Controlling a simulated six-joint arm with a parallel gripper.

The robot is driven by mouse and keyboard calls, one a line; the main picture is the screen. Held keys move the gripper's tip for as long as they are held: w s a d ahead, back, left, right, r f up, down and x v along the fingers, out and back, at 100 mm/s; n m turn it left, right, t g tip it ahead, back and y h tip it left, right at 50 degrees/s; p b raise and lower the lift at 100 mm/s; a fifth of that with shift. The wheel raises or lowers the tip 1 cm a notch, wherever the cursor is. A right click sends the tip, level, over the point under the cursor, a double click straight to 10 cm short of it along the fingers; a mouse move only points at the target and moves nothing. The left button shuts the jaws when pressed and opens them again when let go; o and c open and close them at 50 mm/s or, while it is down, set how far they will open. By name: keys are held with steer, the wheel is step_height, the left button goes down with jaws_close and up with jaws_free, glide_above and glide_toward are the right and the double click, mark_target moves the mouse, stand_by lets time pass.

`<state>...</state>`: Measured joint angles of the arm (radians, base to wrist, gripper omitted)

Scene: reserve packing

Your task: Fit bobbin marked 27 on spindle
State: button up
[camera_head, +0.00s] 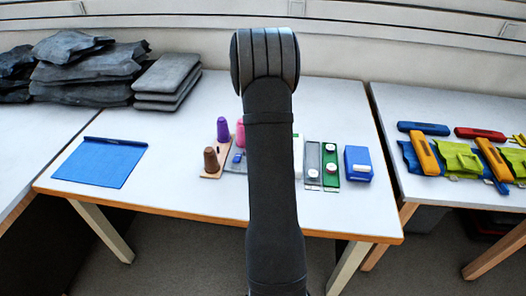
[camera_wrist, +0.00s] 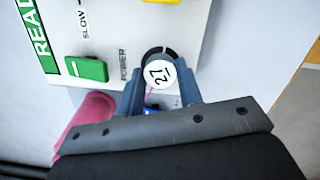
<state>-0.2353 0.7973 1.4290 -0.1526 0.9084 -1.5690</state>
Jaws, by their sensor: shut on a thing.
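In the wrist view, the bobbin marked 27 (camera_wrist: 160,73) shows a round white face with black digits, the number turned on its side. My gripper (camera_wrist: 159,90) is shut on it, one finger on each side. The bobbin is over the edge of a light panel (camera_wrist: 150,20), beside the word POWER and in front of a dark round shape. I cannot tell whether they touch. No spindle can be made out. In the head view my arm hides the gripper, the bobbin and the middle of the table.
The panel has a green switch (camera_wrist: 87,68). Purple (camera_head: 222,130) and brown (camera_head: 211,160) cones stand left of my arm; a pink cone (camera_wrist: 85,120) is beside the gripper. Right are grey and green strips (camera_head: 331,165) and a blue box (camera_head: 358,163). Table front left is clear, beside a blue mat (camera_head: 100,162).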

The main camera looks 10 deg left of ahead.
steer(key=shift+f, duration=0.1)
steer(key=o, duration=1.4)
steer(key=shift+r, duration=3.9)
steer(key=shift+f, duration=3.75)
steer(key=shift+r, duration=0.1)
